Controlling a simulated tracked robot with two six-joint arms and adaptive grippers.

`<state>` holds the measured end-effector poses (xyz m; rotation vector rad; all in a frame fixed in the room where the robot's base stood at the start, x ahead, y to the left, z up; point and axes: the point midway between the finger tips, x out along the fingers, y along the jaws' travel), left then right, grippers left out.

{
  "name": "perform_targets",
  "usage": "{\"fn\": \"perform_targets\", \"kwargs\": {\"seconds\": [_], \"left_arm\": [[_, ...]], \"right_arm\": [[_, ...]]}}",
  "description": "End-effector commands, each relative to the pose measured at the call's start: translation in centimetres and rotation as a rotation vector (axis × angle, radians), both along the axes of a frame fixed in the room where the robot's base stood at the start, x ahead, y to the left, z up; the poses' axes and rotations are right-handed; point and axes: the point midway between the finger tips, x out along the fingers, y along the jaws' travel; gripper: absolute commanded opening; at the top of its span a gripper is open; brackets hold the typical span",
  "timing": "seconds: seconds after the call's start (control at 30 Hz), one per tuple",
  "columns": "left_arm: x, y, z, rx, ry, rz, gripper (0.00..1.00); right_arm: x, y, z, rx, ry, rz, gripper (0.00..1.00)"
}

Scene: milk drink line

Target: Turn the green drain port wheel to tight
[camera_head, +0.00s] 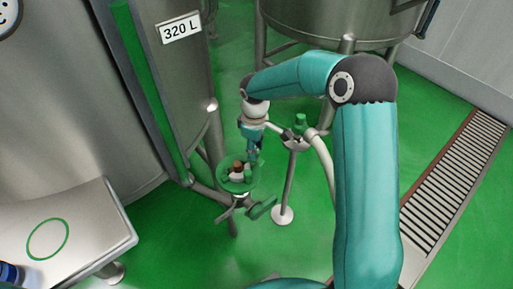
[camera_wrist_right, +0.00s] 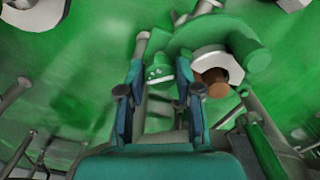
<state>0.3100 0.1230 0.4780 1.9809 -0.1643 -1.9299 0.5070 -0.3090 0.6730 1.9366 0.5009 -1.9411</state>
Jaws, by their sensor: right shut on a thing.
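The green drain port wheel (camera_head: 225,177) sits low beside the tank leg in the head view, with a pale hub and a brown centre. In the right wrist view the wheel (camera_wrist_right: 205,32) fills the upper right, with its pale nut and brown stud below the rim. My right gripper (camera_head: 253,157) reaches down to the wheel's far right side. In the wrist view its two dark blue fingers (camera_wrist_right: 160,82) stand either side of a green part at the wheel's rim, and it is shut on the wheel. The exact contact is partly hidden. My left gripper is not in view.
A stand with a round foot (camera_head: 283,215) and a green-topped fitting (camera_head: 300,122) is close to the right of the wheel. A steel table (camera_head: 100,225) is at the left. A floor drain grate (camera_head: 455,180) runs along the right. Pipes and a tank leg surround the wheel.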

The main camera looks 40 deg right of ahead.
Motion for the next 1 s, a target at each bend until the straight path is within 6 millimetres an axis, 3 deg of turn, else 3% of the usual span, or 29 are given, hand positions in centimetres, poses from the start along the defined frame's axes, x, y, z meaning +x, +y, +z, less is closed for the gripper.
{"fn": "perform_targets", "kwargs": {"seconds": [0.6, 1.0], "left_arm": [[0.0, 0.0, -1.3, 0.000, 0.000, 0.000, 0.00], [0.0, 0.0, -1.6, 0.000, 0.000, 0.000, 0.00]], "right_arm": [[0.4, 0.1, 0.2, 0.002, -0.014, -0.540, 0.00], [0.4, 0.1, 0.3, 0.003, -0.015, -0.693, 0.00]]}}
